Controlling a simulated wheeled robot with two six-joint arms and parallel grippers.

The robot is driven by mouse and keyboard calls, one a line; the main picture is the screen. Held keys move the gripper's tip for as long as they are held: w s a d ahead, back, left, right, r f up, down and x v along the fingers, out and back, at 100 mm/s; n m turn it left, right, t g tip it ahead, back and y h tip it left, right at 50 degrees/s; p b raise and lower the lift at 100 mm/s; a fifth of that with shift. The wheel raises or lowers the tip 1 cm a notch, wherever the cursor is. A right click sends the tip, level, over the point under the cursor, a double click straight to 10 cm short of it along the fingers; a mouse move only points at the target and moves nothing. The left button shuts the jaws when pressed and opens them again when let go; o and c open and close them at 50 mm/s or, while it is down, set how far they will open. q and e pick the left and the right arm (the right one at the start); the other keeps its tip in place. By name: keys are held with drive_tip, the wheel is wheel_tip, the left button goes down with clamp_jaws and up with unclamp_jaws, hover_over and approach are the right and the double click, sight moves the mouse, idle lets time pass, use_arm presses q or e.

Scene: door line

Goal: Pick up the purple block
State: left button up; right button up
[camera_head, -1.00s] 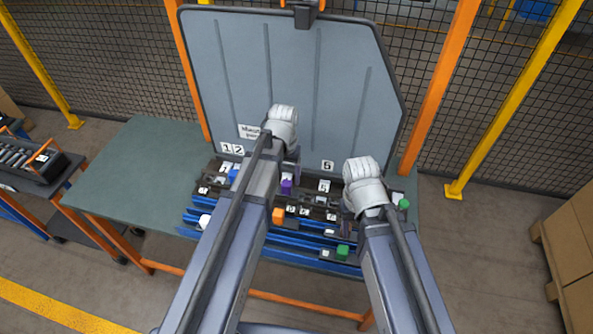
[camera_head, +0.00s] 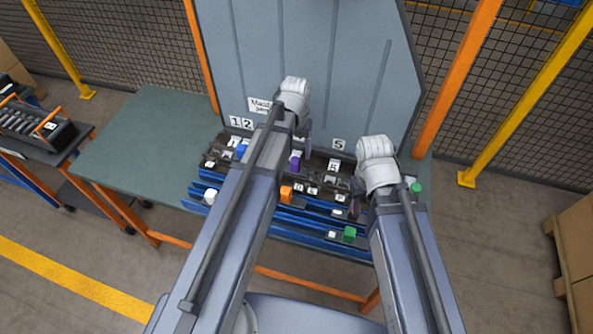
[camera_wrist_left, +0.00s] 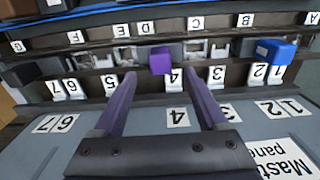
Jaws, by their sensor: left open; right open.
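The purple block (camera_head: 295,163) sits in the dark row of numbered slots on the rack, right beside my left forearm in the head view. In the left wrist view the purple block (camera_wrist_left: 160,61) shows upside down, just beyond the fingertips and between their lines, near the labels 4 and 5. My left gripper (camera_wrist_left: 159,78) is open and empty, its two fingers apart. In the head view my left gripper (camera_head: 306,142) is partly hidden behind its wrist. My right gripper (camera_head: 354,207) is over the right part of the rack, mostly hidden by its arm, with nothing seen in it.
A blue block (camera_wrist_left: 276,52) is near labels 1 and 2. An orange block (camera_head: 286,193), a white block (camera_head: 210,196) and green blocks (camera_head: 349,233) sit around the rack. A tall grey panel (camera_head: 330,60) stands behind. The green table top (camera_head: 140,150) at left is clear.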

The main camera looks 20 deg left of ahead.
sight(296, 160)
use_arm(q)
drive_tip(key=f+b, duration=0.5)
drive_tip(key=shift+s+f, duration=0.1)
drive_tip(key=shift+s, duration=0.1)
drive_tip(key=shift+c, duration=0.2)
clamp_jaws()
idle(0.5)
